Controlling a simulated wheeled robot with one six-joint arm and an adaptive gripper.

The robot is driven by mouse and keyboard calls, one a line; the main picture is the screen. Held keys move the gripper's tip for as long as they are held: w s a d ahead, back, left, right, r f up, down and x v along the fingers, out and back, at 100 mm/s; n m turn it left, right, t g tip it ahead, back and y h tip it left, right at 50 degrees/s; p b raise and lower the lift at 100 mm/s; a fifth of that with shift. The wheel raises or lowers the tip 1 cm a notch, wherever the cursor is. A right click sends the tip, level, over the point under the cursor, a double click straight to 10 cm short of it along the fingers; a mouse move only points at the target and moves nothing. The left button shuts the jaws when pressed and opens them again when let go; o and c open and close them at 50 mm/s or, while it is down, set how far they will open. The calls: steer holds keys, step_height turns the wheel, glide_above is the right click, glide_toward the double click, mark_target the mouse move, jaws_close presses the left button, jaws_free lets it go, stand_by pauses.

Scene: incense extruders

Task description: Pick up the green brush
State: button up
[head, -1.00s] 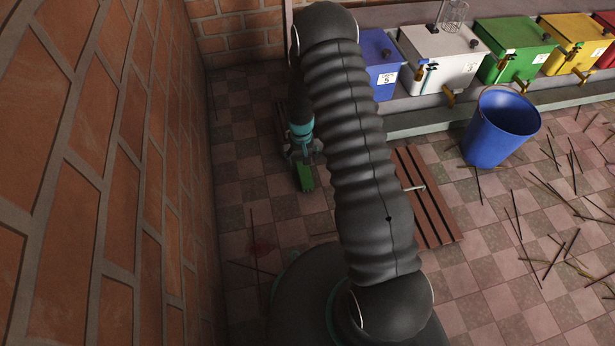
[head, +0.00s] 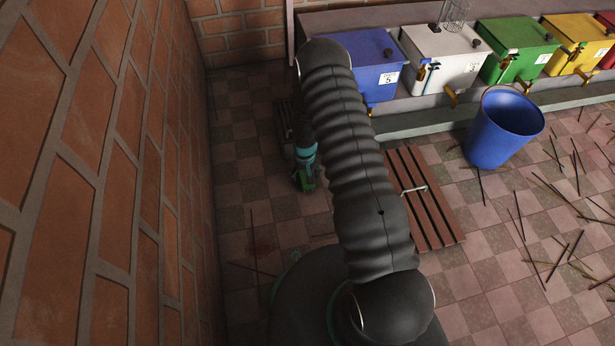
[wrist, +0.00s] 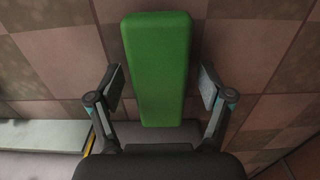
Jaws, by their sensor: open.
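The green brush shows in the wrist view as a long green block (wrist: 157,62). Its near end lies between the two fingers of my gripper (wrist: 162,90), which are open with a gap on each side of the block. In the head view only a small green part of the brush (head: 307,184) shows, beneath my gripper (head: 304,178). My gripper and arm hide the rest of it there. I cannot tell how far the fingertips are above the floor.
A brick wall (head: 110,170) stands close on the left. A slatted wooden rack (head: 425,195) lies right of my arm. A blue bucket (head: 503,128) stands further right, before a ledge with several coloured boxes (head: 515,48). Loose sticks (head: 560,180) litter the right floor.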

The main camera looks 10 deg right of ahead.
steer(key=c, duration=1.4)
steer(key=shift+r, duration=0.1)
steer(key=shift+c, duration=0.2)
steer(key=shift+r, duration=0.45)
steer(key=r, duration=0.2)
steer(key=d+r+p, duration=0.1)
steer(key=r, duration=0.1)
steer(key=shift+s, duration=0.25)
steer(key=s+d+r, duration=0.5)
steer(key=d+r, duration=0.1)
steer(key=d, duration=0.3)
steer(key=shift+s+p, duration=0.25)
steer(key=shift+p, duration=0.15)
